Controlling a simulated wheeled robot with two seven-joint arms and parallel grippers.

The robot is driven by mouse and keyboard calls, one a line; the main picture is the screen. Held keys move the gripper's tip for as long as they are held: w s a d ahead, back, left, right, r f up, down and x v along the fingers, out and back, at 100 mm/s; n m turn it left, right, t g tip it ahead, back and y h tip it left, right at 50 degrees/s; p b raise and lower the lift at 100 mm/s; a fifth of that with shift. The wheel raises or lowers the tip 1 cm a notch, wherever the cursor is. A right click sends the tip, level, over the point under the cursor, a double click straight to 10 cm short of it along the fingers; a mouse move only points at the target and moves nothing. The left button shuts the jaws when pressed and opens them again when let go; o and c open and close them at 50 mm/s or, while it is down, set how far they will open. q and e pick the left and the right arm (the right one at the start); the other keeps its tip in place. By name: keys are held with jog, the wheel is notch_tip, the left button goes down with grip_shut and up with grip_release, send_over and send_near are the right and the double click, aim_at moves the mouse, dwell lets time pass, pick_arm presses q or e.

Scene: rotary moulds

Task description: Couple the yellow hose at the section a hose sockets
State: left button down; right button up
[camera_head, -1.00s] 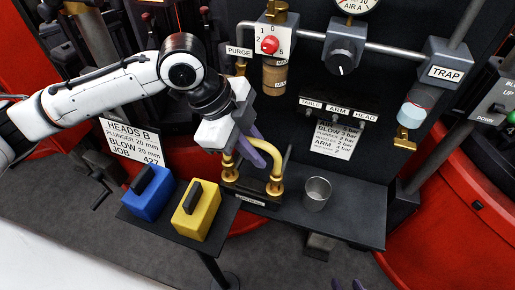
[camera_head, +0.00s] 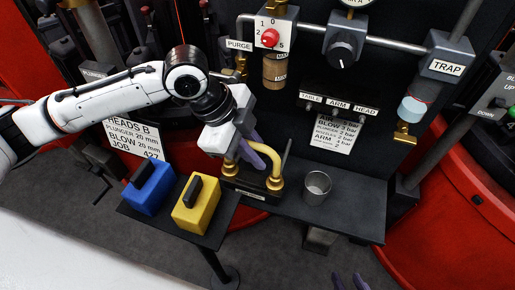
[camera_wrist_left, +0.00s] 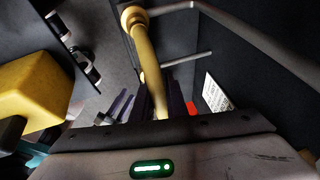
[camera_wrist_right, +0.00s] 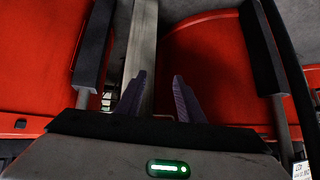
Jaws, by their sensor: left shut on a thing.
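The yellow hose (camera_head: 273,158) is a short arch with brass-coloured ends, at a black labelled block (camera_head: 248,193) on the shelf. Its far end cannot be seen clearly behind my gripper. My left gripper (camera_head: 258,152) is shut on the upper part of the hose, its purple fingers around it. In the left wrist view the hose (camera_wrist_left: 146,60) runs from a brass end at the top down between the fingers. Whether its ends sit in the block is not clear. My right gripper (camera_wrist_right: 159,90) is open and empty; its fingertips show at the bottom of the head view (camera_head: 350,281).
Blue (camera_head: 149,187) and yellow (camera_head: 196,205) blocks with black handles stand on the shelf left of the hose. A metal cup (camera_head: 317,187) stands right of it. The shelf (camera_head: 358,205) is clear farther right.

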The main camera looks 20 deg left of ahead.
pick_arm(q)
jog(key=shift+f, duration=0.15)
jog(key=c, duration=1.7)
grip_release()
jog(key=shift+o, duration=0.2)
jog(key=v, duration=1)
jog(key=shift+p, duration=0.45)
pick_arm(e)
jog(key=shift+s+d+f, duration=0.15)
jog(key=shift+d, duration=0.25)
